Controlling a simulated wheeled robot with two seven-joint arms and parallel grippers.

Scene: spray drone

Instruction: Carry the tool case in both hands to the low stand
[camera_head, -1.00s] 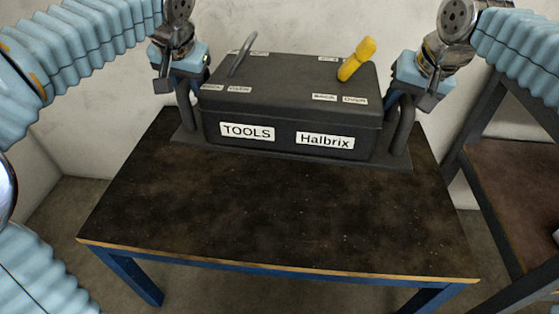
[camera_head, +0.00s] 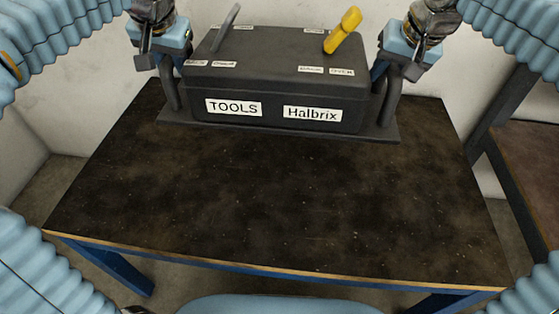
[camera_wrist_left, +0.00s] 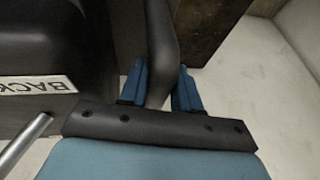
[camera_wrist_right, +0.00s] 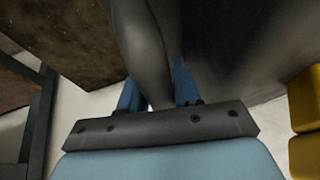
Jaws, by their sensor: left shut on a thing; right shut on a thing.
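The tool case (camera_head: 278,95) is a dark box with "TOOLS" and "Halbrix" labels, on a dark base plate (camera_head: 280,131) with an upright handle at each end. It is level at the far side of the dark-topped table (camera_head: 280,200); I cannot tell whether the plate touches the tabletop. My left gripper (camera_head: 170,75) is shut on the left handle, which shows between its blue fingers in the left wrist view (camera_wrist_left: 160,60). My right gripper (camera_head: 385,75) is shut on the right handle, also seen in the right wrist view (camera_wrist_right: 145,50). I cannot tell which furniture is the low stand.
A yellow piece (camera_head: 342,30) and a grey rod (camera_head: 225,28) stick up from the lid. A brown-topped piece of furniture with a dark frame (camera_head: 525,160) stands at the right. The near tabletop is clear. Pale walls are close behind.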

